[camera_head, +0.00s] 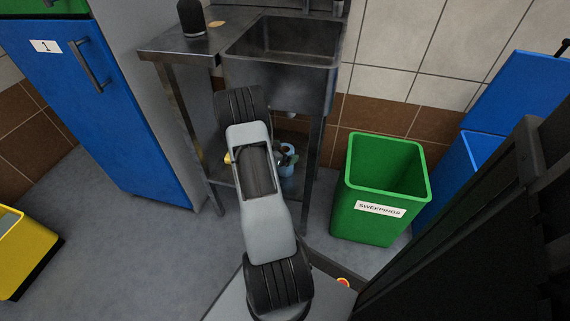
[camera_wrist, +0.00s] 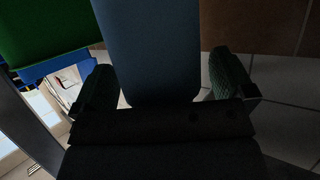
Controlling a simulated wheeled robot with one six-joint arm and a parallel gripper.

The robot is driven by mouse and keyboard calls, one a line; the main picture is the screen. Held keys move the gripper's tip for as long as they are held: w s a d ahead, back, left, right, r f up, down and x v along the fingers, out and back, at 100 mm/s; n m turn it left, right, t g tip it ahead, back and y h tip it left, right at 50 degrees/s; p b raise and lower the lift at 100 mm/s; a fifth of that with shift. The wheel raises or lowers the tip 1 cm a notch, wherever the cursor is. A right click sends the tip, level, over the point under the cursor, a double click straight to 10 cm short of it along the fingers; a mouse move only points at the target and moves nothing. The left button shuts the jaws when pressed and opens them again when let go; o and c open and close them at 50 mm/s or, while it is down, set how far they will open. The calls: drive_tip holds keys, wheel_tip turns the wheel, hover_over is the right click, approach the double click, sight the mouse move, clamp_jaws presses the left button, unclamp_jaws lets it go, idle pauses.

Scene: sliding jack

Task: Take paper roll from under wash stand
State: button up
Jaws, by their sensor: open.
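The wash stand (camera_head: 285,75) is a dark metal frame with a sink at the back. In the wrist view a blue cylindrical thing, which looks like the paper roll (camera_wrist: 150,45), stands between the two fingers of my gripper (camera_wrist: 163,78). The fingers are open, one on each side of it, with a visible gap at the right finger. The wrist view is dark, and I cannot tell whether the left finger touches it. In the head view a small part of the blue roll (camera_head: 287,150) shows under the stand. My arm hides most of my gripper there.
A green sweepings bin (camera_head: 380,190) stands right of the stand, with a blue bin (camera_head: 455,170) beyond it. A blue cabinet (camera_head: 110,110) stands at the left and a yellow container (camera_head: 22,250) at the lower left. The stand's legs (camera_head: 314,170) border the space under it.

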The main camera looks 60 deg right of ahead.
drive_tip(key=shift+s+d+f, duration=0.1)
drive_tip(key=shift+d, duration=0.15)
drive_tip(key=shift+c, duration=0.2)
drive_tip(key=c, duration=1.3)
drive_tip(key=shift+o, duration=0.2)
